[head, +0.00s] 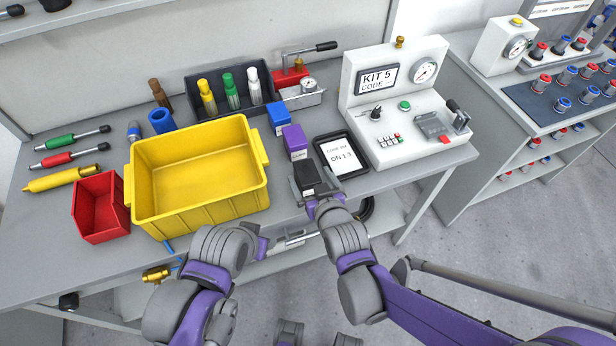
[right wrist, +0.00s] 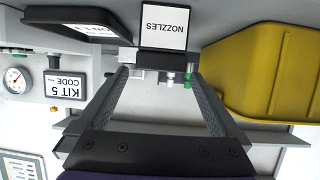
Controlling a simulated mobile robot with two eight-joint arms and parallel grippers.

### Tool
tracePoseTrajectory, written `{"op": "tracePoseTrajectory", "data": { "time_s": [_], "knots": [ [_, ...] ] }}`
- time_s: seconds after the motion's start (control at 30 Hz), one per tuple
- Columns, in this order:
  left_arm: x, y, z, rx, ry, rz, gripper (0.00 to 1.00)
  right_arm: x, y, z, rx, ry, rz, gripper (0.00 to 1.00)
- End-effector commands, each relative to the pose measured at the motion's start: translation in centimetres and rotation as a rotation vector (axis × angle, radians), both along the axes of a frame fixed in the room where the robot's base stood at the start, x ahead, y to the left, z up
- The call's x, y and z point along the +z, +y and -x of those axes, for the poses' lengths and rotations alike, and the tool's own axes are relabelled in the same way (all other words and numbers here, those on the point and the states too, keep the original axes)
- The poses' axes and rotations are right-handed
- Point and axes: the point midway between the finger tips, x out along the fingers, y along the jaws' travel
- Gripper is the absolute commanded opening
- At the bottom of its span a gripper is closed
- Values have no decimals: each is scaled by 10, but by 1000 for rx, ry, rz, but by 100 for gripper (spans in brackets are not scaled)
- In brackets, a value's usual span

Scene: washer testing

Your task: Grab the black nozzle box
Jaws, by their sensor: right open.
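The black nozzle box (head: 307,172) stands near the table's front edge, below the purple box in the head view. In the right wrist view, its white NOZZLES label (right wrist: 163,27) faces the camera, beyond the fingertips. My right gripper (head: 310,187) is open at the box, with its fingers apart in the right wrist view (right wrist: 158,78). The box lines up with the gap between them; I cannot tell whether they touch it. My left gripper (head: 288,239) is partly visible low in front of the table, and its jaws are unclear.
A yellow bin (head: 200,212) stands left of the box. A purple box (head: 295,140) and a blue box (head: 278,118) stand behind it. A black-framed tablet (head: 341,153) lies close on the right, beside the KIT 5 test unit (head: 392,95). A red bin (head: 98,207) is far left.

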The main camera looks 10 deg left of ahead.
Motion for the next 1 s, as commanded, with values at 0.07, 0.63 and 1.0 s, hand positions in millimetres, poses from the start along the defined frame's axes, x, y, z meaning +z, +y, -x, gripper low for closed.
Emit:
{"op": "tracePoseTrajectory", "data": {
  "time_s": [0.07, 0.63, 1.0],
  "knots": [
    [-1, 0, 0, 0, 0, 0, 50, -4, 4, -8, 0, 0, 0, 100],
    [2, 0, -1, 0, -1, 0, 50, -27, 32, -50, -1, 1, 0, 100],
    [2, 0, 0, 0, -1, 0, 50, -28, 33, -52, -1, 1, 0, 84]
  ]
}}
